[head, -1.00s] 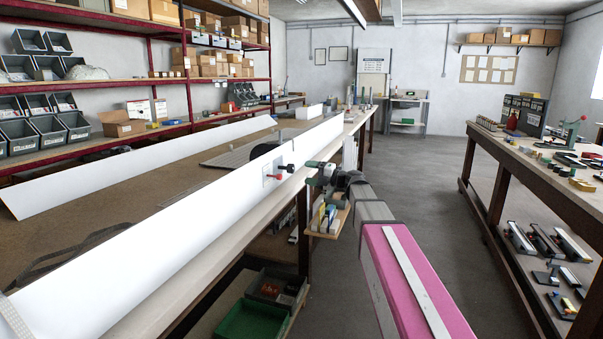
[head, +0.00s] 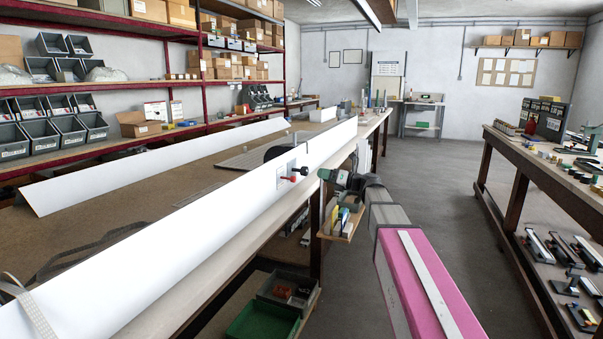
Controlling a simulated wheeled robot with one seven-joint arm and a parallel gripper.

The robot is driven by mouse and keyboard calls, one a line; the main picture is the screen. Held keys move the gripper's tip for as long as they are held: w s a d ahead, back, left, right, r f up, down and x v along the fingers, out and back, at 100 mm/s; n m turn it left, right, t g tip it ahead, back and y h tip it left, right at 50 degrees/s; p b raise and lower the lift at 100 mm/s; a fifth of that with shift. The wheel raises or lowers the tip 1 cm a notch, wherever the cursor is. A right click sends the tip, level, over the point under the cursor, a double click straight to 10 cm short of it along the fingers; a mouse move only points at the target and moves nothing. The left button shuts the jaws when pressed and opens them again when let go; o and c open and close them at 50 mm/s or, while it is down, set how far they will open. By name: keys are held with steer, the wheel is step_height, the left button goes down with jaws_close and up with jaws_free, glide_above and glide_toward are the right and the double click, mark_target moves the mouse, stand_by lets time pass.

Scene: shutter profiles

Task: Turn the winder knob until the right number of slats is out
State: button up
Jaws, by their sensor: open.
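A red knob (head: 290,179) and a dark knob (head: 303,171) stick out from a small plate on the front of a long white panel (head: 200,222). Which of them is the winder knob I cannot tell. Behind the panel lies a grey slatted sheet (head: 240,160), with a dark round part (head: 278,151) at its right end. The slats are too fine to count, and the panel hides part of them. My gripper (head: 322,175) is open, small in the view, just right of the dark knob and apparently apart from it.
A small wooden shelf (head: 331,237) with several pieces hangs below my gripper. Grey and green bins (head: 262,321) stand under the bench. A workbench (head: 540,166) stands at right, with clear floor between (head: 430,180).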

mark_target(300, 171)
steer(key=w+a+m, duration=0.1)
steer(key=a+m, duration=0.2)
steer(key=m, duration=0.7)
steer(key=w+a+m, duration=0.2)
steer(key=a+m, duration=0.1)
steer(key=m, duration=0.8)
steer(key=w+a+m, duration=0.1)
steer(key=a+m, duration=0.3)
steer(key=m, duration=0.6)
steer(key=shift+w+r+h, duration=0.2)
steer(key=shift+r+h, duration=0.05)
steer(key=shift+h, duration=0.05)
steer(key=c, duration=0.9)
